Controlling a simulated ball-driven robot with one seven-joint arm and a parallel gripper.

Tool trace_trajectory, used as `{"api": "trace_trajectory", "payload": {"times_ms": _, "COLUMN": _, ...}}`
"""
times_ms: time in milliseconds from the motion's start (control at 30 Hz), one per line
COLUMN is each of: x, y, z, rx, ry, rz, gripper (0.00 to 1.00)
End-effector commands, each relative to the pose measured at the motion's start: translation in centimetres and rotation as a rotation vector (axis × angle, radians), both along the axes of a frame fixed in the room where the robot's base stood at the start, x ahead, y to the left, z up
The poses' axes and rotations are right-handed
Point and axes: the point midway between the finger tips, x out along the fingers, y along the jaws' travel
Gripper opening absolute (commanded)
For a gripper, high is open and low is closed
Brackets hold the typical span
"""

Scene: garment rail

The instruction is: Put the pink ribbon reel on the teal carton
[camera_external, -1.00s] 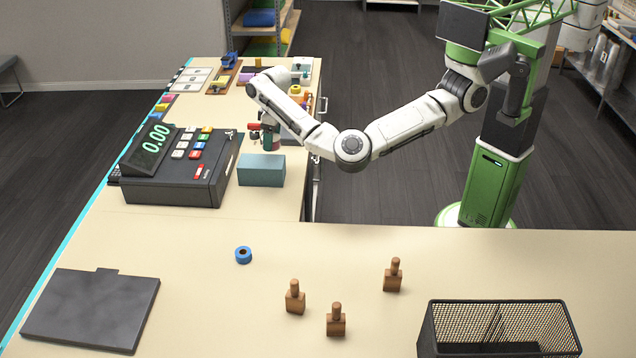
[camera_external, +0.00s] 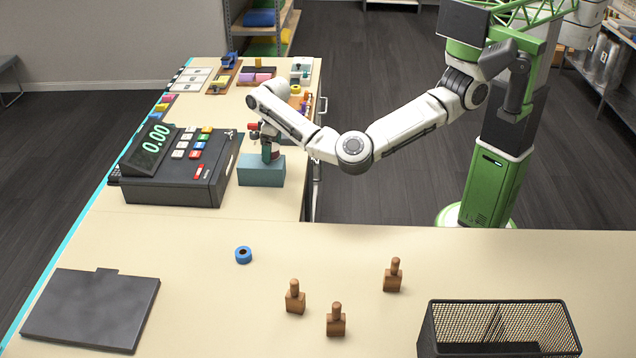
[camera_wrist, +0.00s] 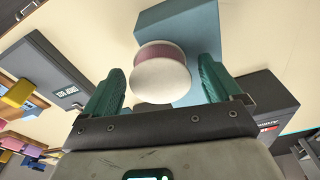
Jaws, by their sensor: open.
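The teal carton (camera_external: 261,173) stands on the counter beside the cash register; it also shows in the wrist view (camera_wrist: 192,28). The pink ribbon reel (camera_wrist: 160,72), with pale round ends, lies between my gripper's green fingers in the wrist view and overlaps the carton's edge there. A gap shows on each side of it, so my gripper (camera_wrist: 160,86) is open around the reel. In the external view my gripper (camera_external: 268,151) is low over the carton's top. The reel is mostly hidden there, and its exact contact with the carton is unclear.
The cash register (camera_external: 180,165) stands close left of the carton. Small coloured items lie behind my forearm.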

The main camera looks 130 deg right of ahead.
Motion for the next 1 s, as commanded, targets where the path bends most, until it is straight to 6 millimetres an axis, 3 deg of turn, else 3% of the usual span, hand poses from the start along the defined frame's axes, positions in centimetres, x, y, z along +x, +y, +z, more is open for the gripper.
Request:
{"api": "trace_trajectory", "payload": {"times_ms": 333, "x": 0.0, "y": 0.0, "z": 1.0, "rx": -0.001, "ry": -0.002, "rz": 0.000, "gripper": 0.92}}
{"api": "trace_trajectory", "payload": {"times_ms": 800, "x": -0.6, "y": 0.9, "z": 9.8, "rx": -0.003, "ry": -0.003, "rz": 0.000, "gripper": 0.92}}
{"api": "trace_trajectory", "payload": {"times_ms": 1000, "x": -0.8, "y": 1.1, "z": 11.8, "rx": 0.000, "ry": -0.001, "rz": 0.000, "gripper": 0.92}}
